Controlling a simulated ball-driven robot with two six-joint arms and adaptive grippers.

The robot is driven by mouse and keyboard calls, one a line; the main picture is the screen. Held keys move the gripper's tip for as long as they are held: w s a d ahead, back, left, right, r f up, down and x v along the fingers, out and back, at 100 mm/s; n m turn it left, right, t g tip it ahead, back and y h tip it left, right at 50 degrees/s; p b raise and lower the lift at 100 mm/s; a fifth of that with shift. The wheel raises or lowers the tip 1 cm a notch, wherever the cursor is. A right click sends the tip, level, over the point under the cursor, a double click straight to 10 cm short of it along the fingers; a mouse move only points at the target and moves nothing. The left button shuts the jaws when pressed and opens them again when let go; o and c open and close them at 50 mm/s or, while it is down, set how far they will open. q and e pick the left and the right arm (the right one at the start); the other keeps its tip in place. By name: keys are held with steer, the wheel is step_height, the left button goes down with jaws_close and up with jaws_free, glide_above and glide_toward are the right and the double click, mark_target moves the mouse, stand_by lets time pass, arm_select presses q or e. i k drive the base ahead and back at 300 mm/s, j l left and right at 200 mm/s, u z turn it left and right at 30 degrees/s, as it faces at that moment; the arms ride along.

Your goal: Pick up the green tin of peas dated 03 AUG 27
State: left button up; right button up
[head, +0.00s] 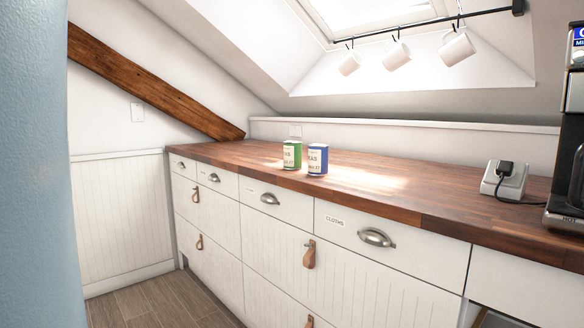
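A green tin (292,155) with a pale label stands upright on the wooden counter, around the middle of the head view. Its label print is too small to read fully. A blue tin (318,160) stands upright just to its right, a little nearer the counter's front edge. Its label shows letters like "AS" and a date ending in 27. The two tins stand close together. Neither of my grippers shows in the head view.
The wooden counter (410,190) runs along the wall above white drawers. A power socket block with a plug (504,178) and a coffee machine (570,130) stand at the right. White mugs (397,55) hang from a rail. A slanted beam (150,82) meets the counter's far left end.

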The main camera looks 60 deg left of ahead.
mark_target(293, 151)
steer(key=u, duration=1.85)
